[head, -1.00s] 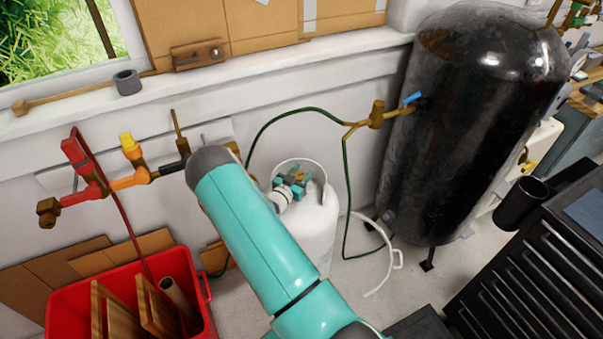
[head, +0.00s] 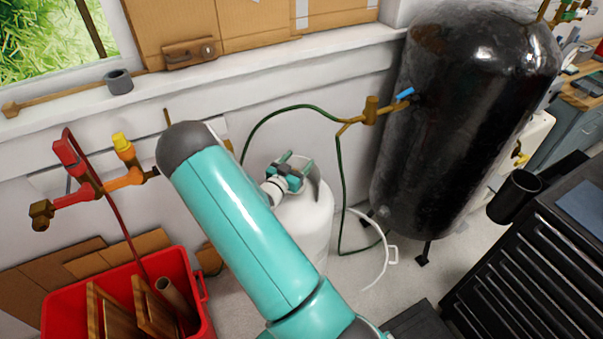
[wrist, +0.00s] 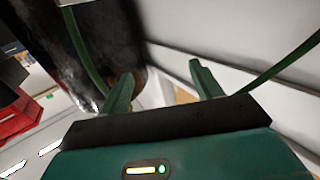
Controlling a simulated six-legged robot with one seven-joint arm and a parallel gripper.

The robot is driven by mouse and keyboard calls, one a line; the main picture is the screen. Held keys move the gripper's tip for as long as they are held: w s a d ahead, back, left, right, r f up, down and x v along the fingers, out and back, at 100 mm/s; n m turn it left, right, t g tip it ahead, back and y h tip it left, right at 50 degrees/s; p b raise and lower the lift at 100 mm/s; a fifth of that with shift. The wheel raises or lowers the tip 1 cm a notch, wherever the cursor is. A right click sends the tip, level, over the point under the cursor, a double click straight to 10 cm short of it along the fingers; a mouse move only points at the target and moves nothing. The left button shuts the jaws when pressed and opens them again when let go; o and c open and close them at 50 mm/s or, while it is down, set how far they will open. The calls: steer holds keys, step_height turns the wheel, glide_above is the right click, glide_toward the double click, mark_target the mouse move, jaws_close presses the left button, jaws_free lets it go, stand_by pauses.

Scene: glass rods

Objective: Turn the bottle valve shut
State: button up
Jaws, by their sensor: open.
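The white bottle (head: 318,220) stands upright on the floor by the wall in the head view, partly behind my teal arm. Its valve cannot be made out now; my gripper and the bottle's collar are in that spot. My gripper (head: 297,162) is over the bottle's top, with its fingers pointing away toward the wall. In the wrist view the two green fingers of my gripper (wrist: 162,84) are spread apart, with no valve clearly visible between them. Whether they touch the bottle or valve cannot be told.
A green hose (head: 341,185) runs to a brass fitting (head: 371,110) beside the large black tank (head: 455,120). Red and yellow valves on pipes (head: 100,180) are at the left. A red crate (head: 190,265) and a black drawer cabinet (head: 530,270) flank the floor.

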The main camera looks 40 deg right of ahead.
steer(key=s+a+r, duration=0.5)
steer(key=s, duration=0.3)
steer(key=shift+a, duration=0.3)
